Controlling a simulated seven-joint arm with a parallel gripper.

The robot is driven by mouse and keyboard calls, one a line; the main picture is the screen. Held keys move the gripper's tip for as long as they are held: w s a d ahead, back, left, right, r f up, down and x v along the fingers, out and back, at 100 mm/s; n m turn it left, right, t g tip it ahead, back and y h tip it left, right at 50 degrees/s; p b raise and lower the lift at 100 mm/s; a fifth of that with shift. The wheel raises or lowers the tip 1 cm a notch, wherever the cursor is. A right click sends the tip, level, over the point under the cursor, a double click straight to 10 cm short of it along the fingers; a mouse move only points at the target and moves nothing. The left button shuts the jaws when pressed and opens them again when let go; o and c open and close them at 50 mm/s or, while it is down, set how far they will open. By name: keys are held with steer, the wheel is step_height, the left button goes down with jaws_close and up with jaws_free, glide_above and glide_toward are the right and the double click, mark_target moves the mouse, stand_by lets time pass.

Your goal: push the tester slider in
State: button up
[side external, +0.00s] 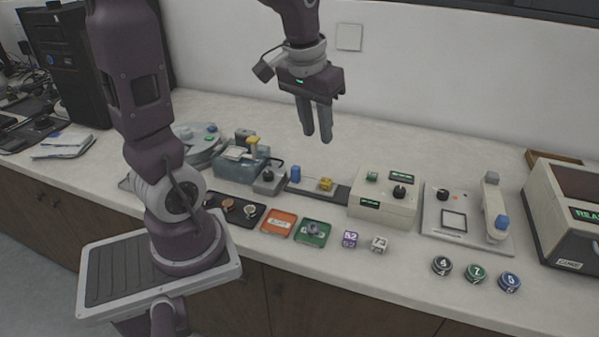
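The tester appears to be the beige box (383,206) with green displays and a black knob, right of the middle of the counter. A dark rail (341,194) runs out from its left side. A yellow piece (326,184) and a blue cylinder (295,174) stand on or beside this rail; one of them may be the slider, but I cannot tell which. My gripper (318,137) hangs above and behind the rail, pointing down, clear of everything. A narrow gap shows between its fingers, and it holds nothing.
Left of the rail are a grey block with a black knob (268,180) and a teal machine (236,165). In front lie an orange tray (279,223), a green tray (323,240) and two dice-like cubes (350,240). A panel with a white lever (494,207) stands right.

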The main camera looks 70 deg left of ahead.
steer(key=w+a+f+n+g, duration=0.1)
steer(key=w+a+f+n, duration=0.1)
steer(key=a+f, duration=0.35)
steer(key=n+g+h, duration=0.1)
steer(key=n, duration=0.1)
glide_above(296, 167)
step_height(296, 167, down, 8)
steer(key=shift+d+r, duration=0.1)
step_height(296, 167, down, 7)
steer(key=shift+s+r, duration=0.1)
steer(key=shift+f, duration=0.35)
steer(key=shift+c, duration=0.2)
jaws_close()
